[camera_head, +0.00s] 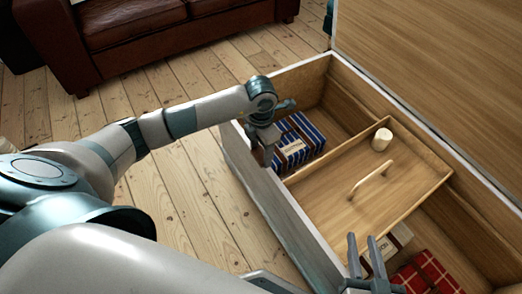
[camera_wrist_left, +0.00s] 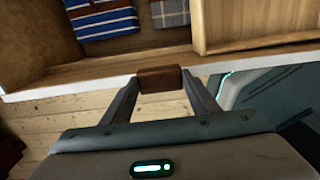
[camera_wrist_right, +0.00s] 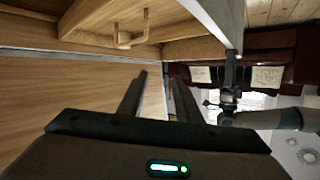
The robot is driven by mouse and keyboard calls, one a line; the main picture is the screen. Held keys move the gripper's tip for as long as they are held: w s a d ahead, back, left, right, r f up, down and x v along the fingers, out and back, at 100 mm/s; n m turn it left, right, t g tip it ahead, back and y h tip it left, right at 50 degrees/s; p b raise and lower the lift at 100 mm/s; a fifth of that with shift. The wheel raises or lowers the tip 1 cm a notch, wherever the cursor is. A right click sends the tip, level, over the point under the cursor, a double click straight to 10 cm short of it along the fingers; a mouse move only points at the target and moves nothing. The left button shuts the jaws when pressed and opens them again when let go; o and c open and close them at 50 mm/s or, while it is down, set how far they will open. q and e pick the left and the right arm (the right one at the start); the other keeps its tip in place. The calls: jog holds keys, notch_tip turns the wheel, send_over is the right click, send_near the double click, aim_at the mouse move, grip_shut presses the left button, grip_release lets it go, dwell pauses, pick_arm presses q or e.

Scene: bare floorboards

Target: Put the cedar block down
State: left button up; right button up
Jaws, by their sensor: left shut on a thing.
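The cedar block (camera_wrist_left: 159,78) is a small reddish-brown piece held between the fingertips in the left wrist view. My left gripper (camera_wrist_left: 160,95) is shut on it. In the head view my left gripper (camera_head: 268,148) points down near the left wall of a big open wooden chest (camera_head: 262,190), beside the blue striped cloth. The block cannot be made out there. In the left wrist view floorboards and the chest's rim lie behind the block. My right gripper (camera_head: 368,262) is over the chest's near part; in the right wrist view it is open and empty (camera_wrist_right: 157,85).
A wooden sliding tray (camera_head: 335,200) spans the chest's middle, with a handle (camera_head: 371,180) and a pale cylinder (camera_head: 381,139) on it. Blue striped cloth (camera_head: 300,143) lies in the far compartment, red plaid cloth (camera_head: 430,275) in the near one. A brown sofa (camera_head: 130,30) stands behind; floorboards (camera_head: 190,200) are bare.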

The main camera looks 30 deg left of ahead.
aim_at(261, 154)
pick_arm(q)
jog(key=shift+f, duration=0.1)
jog(key=o, duration=1)
pick_arm(e)
jog(key=shift+w+r, duration=0.1)
jog(key=shift+r, duration=0.15)
pick_arm(q)
jog(key=shift+r, duration=0.2)
notch_tip(261, 154, up, 12)
jog(key=shift+f+p, duration=0.1)
jog(key=shift+p, duration=0.65)
pick_arm(e)
jog(key=s+d+f+g+h, duration=0.1)
jog(key=s+d+f+g, duration=0.1)
jog(key=f, duration=0.3)
jog(key=shift+s+g, duration=0.5)
jog(key=shift+g, duration=0.1)
jog(key=shift+f, duration=0.1)
